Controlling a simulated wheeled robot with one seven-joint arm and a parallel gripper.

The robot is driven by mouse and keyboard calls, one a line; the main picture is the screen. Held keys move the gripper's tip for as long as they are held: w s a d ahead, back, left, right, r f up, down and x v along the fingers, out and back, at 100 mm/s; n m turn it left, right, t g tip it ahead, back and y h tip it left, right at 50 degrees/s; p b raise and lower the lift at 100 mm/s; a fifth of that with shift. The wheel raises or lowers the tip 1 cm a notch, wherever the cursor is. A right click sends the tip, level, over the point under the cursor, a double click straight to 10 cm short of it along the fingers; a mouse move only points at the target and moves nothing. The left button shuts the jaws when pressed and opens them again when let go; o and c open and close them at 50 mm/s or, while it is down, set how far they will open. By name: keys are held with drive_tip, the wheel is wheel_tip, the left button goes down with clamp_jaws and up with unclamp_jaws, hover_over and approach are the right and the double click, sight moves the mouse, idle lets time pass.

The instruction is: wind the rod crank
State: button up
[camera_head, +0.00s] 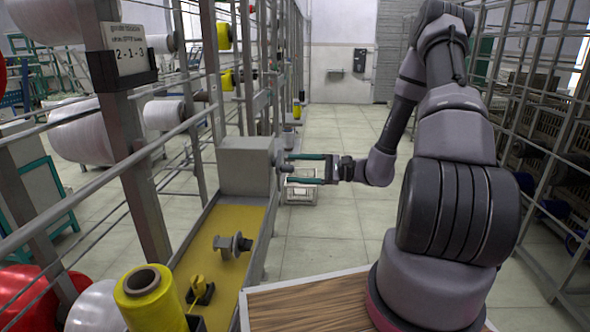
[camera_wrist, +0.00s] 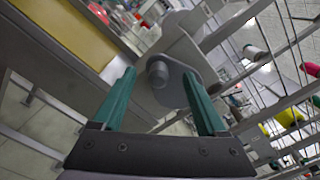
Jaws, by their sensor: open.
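The crank (camera_head: 279,154) is a grey arm with a short round knob, on the right side of a grey metal box (camera_head: 244,166). In the wrist view the crank plate (camera_wrist: 178,92) faces me, and its rod-like knob (camera_wrist: 157,71) sits between my two teal fingers, nearer the left one. My gripper (camera_head: 285,169) is open at the crank, its fingers pointing left toward the box. A gap shows on both sides of the knob in the wrist view. I cannot tell how deep the knob lies between the fingers.
A yellow-topped bench (camera_head: 205,255) runs below the box and carries a small grey fitting (camera_head: 233,245). A yellow spool (camera_head: 150,300) stands at the front. Metal racks flank both sides. The tiled floor (camera_head: 335,225) beneath my arm is mostly clear, with a pale crate (camera_head: 301,188) on it.

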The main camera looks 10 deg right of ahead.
drive_tip(key=v, duration=0.7)
drive_tip(key=shift+d, duration=0.15)
idle(0.3)
drive_tip(key=s+r+n+h, duration=0.3)
drive_tip(key=s+r+h, duration=0.2)
drive_tip(key=r, duration=0.4)
drive_tip(key=s+a+r+n+t+h, duration=0.1)
drive_tip(key=s+r+n+h, duration=0.2)
drive_tip(key=s+r+h, duration=0.2)
drive_tip(key=s+r+n+h, duration=0.3)
drive_tip(key=s+r+h, duration=0.2)
drive_tip(key=r, duration=0.8)
drive_tip(key=s, duration=0.3)
drive_tip(key=shift+s+a+r+t, duration=0.2)
drive_tip(key=shift+s+r+t, duration=0.1)
drive_tip(key=shift+r, duration=0.1)
